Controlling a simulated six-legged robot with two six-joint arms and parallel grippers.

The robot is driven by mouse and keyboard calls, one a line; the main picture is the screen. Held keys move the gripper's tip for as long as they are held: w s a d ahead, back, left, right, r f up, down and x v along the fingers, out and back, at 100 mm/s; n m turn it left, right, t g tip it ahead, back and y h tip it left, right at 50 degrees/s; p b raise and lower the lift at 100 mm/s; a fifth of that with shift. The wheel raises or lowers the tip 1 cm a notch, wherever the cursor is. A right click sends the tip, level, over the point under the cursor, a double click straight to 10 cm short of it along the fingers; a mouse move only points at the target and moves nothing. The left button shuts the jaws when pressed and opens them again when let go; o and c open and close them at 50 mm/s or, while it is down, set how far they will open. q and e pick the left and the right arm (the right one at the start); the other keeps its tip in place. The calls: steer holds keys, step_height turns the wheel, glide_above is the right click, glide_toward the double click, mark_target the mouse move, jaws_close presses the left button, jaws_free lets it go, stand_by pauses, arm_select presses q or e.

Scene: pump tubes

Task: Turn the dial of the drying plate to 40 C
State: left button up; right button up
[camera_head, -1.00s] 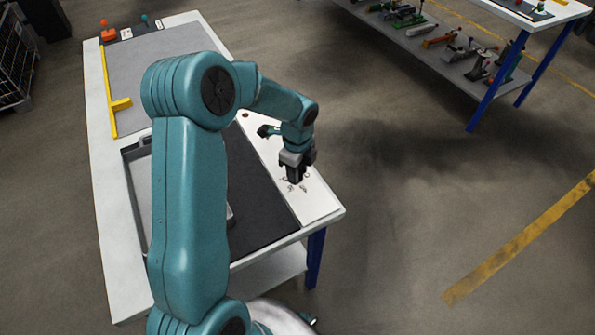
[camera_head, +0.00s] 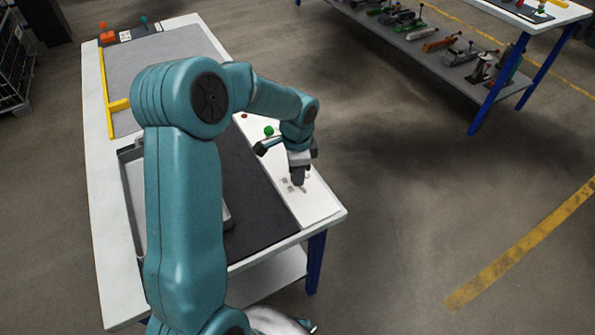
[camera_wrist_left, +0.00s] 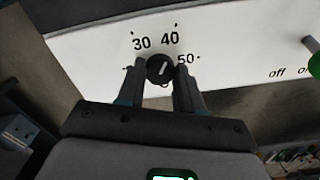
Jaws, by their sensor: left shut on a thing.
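The drying plate's control panel is a white strip (camera_head: 322,205) along the right edge of the table in the head view. Its black round dial (camera_wrist_left: 160,68) shows in the left wrist view, with 30, 40 and 50 printed around it. The dial's white pointer line points up and slightly right, roughly toward the 40 mark. My left gripper (camera_wrist_left: 161,88) has a finger on each side of the dial and is shut on it. In the head view my left gripper (camera_head: 299,180) points down at the panel and hides the dial.
A green knob (camera_head: 268,131) stands farther along the white strip; in the left wrist view it is beside "off" lettering. A dark plate surface (camera_head: 265,195) and a grey tray (camera_head: 130,180) lie left of the strip. My left arm covers much of the table.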

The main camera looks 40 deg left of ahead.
arm_select(q)
steer(key=shift+s+f, duration=0.1)
steer(key=shift+s, duration=0.05)
stand_by(0.3)
steer(key=o, duration=1)
steer(key=shift+a, duration=0.1)
steer(key=shift+o, duration=0.2)
steer(key=shift+r, duration=0.3)
step_height(320, 180, up, 16)
steer(key=p, duration=0.1)
steer(key=shift+p, duration=0.4)
steer(key=shift+f, duration=0.15)
